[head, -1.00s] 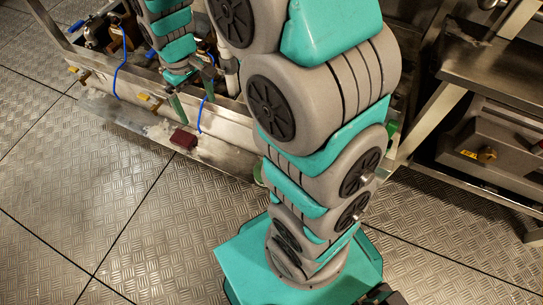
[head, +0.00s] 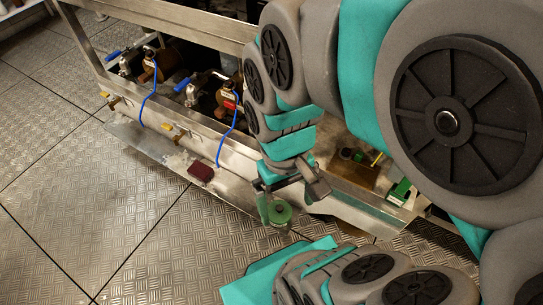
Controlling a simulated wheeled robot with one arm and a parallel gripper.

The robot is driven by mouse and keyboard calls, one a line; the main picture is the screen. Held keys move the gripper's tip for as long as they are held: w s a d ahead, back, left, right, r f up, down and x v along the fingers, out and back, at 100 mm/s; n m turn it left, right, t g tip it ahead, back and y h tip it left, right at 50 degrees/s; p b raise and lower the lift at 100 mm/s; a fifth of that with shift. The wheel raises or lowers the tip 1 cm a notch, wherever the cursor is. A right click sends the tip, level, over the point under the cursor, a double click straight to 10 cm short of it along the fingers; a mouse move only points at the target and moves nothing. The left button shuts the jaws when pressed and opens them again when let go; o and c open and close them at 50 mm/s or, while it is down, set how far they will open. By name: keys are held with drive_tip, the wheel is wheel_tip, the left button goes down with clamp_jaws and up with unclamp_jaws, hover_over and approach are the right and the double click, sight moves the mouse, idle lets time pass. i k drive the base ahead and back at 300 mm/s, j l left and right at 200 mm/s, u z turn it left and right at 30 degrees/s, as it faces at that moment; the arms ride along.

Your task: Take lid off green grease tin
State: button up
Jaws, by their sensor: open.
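A round green tin (head: 281,214) with a darker round top stands on the low metal ledge, near its front edge. My gripper (head: 289,203) is open just above and behind it, pointing down. One finger shows at the tin's left side and the other to its upper right. I cannot tell whether either finger touches the tin. The lid's edge is too small to make out.
A dark red block (head: 201,171) lies on the ledge (head: 150,145) to the left. Blue-handled valves (head: 186,86) and blue cables (head: 143,103) are behind it. A green-and-white item (head: 399,193) is to the right. The plated floor (head: 120,215) at left is clear.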

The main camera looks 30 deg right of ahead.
sight(280, 212)
drive_tip(key=k+u, duration=0.45)
drive_tip(key=k, duration=0.5)
drive_tip(key=j, duration=0.05)
